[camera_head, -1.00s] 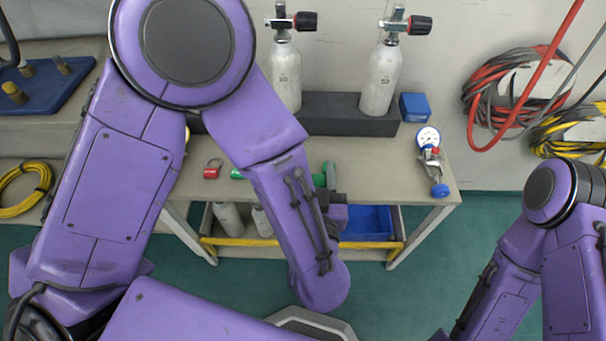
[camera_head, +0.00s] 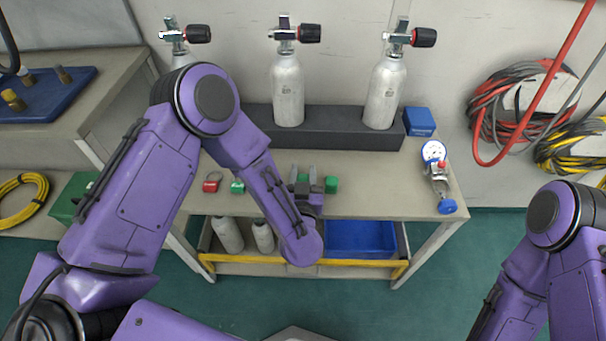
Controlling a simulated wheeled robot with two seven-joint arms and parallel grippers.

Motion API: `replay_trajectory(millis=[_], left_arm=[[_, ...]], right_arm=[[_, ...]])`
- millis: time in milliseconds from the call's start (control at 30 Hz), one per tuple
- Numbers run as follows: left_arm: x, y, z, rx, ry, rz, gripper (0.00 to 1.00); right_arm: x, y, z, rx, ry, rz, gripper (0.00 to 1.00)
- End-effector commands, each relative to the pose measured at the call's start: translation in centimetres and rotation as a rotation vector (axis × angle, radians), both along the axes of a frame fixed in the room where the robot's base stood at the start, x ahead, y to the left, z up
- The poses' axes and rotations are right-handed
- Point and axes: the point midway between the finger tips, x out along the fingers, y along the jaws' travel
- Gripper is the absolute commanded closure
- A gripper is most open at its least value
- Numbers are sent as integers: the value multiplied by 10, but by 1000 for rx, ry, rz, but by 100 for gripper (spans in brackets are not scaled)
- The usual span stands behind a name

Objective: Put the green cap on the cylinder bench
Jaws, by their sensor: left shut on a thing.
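The cylinder bench (camera_head: 375,190) stands ahead with a beige top. My left gripper (camera_head: 303,178) is over the bench's front middle, pointing away from me. It is shut on a small green thing, which looks like the green cap (camera_head: 303,178), mostly hidden between the fingers. I cannot tell whether the cap touches the bench top. Another green piece (camera_head: 331,184) shows just right of the fingers. A green piece with a ring (camera_head: 237,186) lies further left, beside a red one (camera_head: 212,184). My right gripper is out of view; only its arm shows at the right.
Grey cylinders with black-and-red valves (camera_head: 288,90) stand in a dark rack (camera_head: 335,122) at the back. A blue box (camera_head: 419,122) and a gauge assembly (camera_head: 436,172) are at the right. A blue bin (camera_head: 360,238) sits on the lower shelf. Bare bench top lies between gripper and gauge.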

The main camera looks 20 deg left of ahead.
Motion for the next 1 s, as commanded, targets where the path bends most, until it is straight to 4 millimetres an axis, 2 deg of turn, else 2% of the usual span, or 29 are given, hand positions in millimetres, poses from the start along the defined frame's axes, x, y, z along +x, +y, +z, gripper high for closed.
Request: replay_trajectory(millis=[267, 300, 367, 400, 733, 867, 1000], left_arm=[[0, 0, -3, 1, 0, -1, 96], [0, 0, -3, 1, 0, 0, 61], [0, 0, -2, 0, 0, 0, 41], [0, 0, -2, 0, 0, 0, 38], [-2, -1, 3, -1, 1, -1, 38], [-27, -9, 2, 4, 2, -8, 38], [-63, -20, 4, 3, 1, -9, 38]], right_arm=[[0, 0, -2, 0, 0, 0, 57], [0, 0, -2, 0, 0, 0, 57], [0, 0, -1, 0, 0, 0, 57], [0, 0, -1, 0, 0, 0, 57], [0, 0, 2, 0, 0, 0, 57], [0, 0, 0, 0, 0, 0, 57], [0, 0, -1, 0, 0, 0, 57]])
